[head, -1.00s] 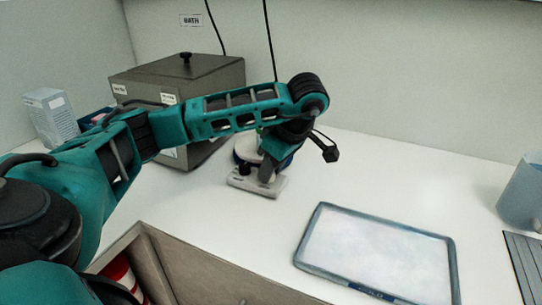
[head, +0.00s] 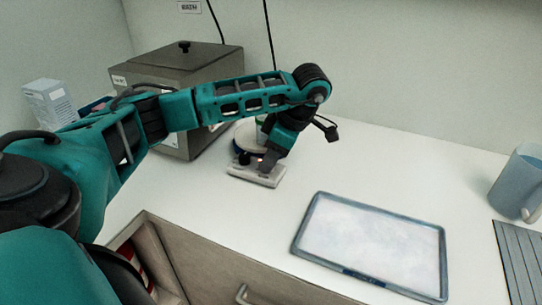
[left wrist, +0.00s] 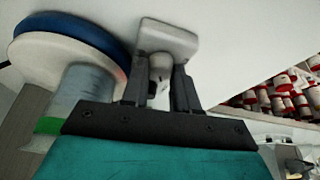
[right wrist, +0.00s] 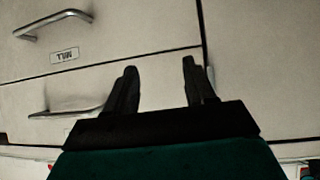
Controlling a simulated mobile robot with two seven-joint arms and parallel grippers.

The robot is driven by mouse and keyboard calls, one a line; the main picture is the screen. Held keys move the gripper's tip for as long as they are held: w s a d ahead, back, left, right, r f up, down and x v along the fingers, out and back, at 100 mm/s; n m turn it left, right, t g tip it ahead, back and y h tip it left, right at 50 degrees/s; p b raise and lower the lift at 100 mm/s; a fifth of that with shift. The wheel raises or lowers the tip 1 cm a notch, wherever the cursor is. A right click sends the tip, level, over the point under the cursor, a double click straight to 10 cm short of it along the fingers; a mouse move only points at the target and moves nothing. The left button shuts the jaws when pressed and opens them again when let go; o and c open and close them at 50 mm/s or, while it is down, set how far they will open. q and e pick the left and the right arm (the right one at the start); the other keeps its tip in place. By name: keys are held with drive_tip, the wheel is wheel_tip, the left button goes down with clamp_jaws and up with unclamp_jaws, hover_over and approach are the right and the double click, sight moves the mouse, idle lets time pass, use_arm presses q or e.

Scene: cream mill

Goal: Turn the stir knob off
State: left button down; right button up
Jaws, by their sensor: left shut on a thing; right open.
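The head view hides most of that knob behind the gripper. I cannot read any knob markings. My right gripper (right wrist: 160,85) is open and empty in front of drawer fronts.
A round white plate with a blue rim (left wrist: 50,50) carries a clear vessel (left wrist: 85,88) close beside my left gripper. A grey lidded box (head: 185,65) stands behind. A blue-rimmed tray (head: 445,262) lies right, with a jug (head: 515,185) beyond. Drawers with handles (right wrist: 55,22) face my right gripper.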

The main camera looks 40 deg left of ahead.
use_arm(q)
drive_tip(key=c, duration=0.9)
unclamp_jaws()
drive_tip(key=shift+o, duration=0.2)
drive_tip(key=shift+r, duration=0.1)
drive_tip(key=p+v, duration=0.3)
drive_tip(key=v, duration=0.9)
drive_tip(key=shift+r+p, duration=0.3)
drive_tip(key=shift+r, duration=0.05)
drive_tip(key=shift+d, duration=0.15)
